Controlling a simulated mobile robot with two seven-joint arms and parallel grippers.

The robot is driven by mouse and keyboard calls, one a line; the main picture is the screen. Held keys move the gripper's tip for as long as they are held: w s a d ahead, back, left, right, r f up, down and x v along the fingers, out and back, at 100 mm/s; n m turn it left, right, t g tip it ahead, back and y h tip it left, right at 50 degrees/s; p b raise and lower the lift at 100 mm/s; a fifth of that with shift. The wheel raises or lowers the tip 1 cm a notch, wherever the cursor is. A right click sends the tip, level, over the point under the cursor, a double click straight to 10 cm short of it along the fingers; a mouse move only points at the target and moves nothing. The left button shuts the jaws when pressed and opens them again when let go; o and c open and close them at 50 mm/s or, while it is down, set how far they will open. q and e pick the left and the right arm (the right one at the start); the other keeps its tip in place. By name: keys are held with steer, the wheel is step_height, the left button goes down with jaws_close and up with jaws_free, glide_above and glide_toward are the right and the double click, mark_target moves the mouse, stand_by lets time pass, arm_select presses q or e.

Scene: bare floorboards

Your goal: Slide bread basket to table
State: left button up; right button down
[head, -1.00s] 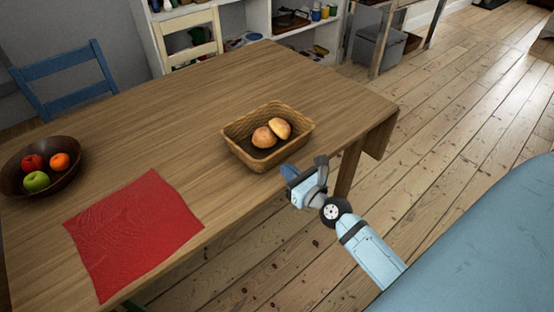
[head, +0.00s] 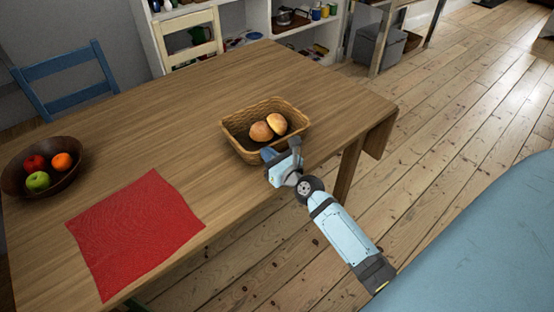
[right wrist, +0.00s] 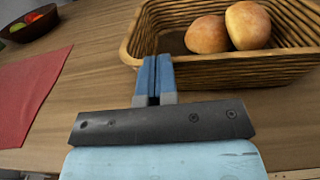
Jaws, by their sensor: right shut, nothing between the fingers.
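A woven bread basket (head: 243,148) with two bread rolls (head: 268,128) stands on the wooden table (head: 190,110), near its right end. My right gripper (head: 268,154) is at the basket's near side, with its fingers closed and empty. In the right wrist view the blue fingertips (right wrist: 153,66) are together right by the basket's near left corner (right wrist: 135,48); whether they touch it I cannot tell. The rolls (right wrist: 228,30) sit inside the basket. My left gripper is not in view.
A red cloth (head: 135,230) lies on the table left of the basket. A dark bowl of fruit (head: 60,182) stands at the far left. Blue (head: 65,80) and cream (head: 190,40) chairs stand behind the table. Bare tabletop lies between basket and cloth.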

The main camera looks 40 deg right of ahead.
glide_above(246, 149)
steer(key=shift+w, duration=0.1)
steer(key=shift+w+f, duration=0.15)
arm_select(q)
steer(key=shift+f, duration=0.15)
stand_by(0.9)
